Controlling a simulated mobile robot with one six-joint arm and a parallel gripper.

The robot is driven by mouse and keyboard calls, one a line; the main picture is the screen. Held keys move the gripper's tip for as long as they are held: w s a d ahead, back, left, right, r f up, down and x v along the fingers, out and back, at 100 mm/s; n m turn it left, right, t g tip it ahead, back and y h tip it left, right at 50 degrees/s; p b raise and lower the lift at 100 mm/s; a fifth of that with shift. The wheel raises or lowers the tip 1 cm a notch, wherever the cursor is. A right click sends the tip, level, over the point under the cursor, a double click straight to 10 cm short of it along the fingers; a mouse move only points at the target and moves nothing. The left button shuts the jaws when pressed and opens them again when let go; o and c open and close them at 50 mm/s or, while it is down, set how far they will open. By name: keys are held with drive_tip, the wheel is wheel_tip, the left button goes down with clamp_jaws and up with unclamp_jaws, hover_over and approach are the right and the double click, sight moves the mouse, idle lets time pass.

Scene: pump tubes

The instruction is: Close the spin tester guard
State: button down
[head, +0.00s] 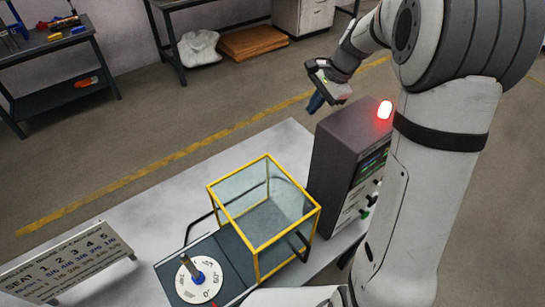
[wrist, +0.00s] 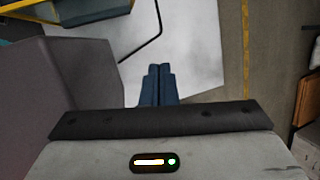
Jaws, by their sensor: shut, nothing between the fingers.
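The guard (head: 262,215) is a clear box with a yellow frame and a black handle (head: 299,246) at its right side. It stands beside the spin tester's round white dial (head: 197,280), toward the back right, so the dial and its upright post are uncovered. A dark rail runs along the far side. My gripper (head: 315,103) is beyond the grey control cabinet, above the table's far side and apart from the guard. In the wrist view its blue fingers (wrist: 157,85) are together and empty. A yellow frame edge (wrist: 20,5) shows at top left there.
The grey control cabinet (head: 345,150), with a lit red lamp (head: 385,109) on top, stands between my gripper and the guard. A printed sign (head: 68,262) stands at the table's left. White tabletop (head: 140,215) is clear behind the tester. A workbench (head: 50,50) is far off.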

drive_tip(key=s+a+f+g, duration=0.1)
drive_tip(key=a+f, duration=0.2)
drive_tip(key=f, duration=0.4)
drive_tip(key=s+a+f+g, duration=0.1)
drive_tip(key=a+f, duration=0.3)
drive_tip(key=f, duration=0.3)
drive_tip(key=s+a+f+n+g+b, duration=0.1)
drive_tip(key=s+a+f, duration=0.1)
drive_tip(key=f, duration=0.6)
drive_tip(key=shift+a+g+h, duration=0.3)
drive_tip(key=shift+a+g, duration=0.1)
drive_tip(key=shift+a, duration=0.5)
drive_tip(key=shift+s, duration=0.1)
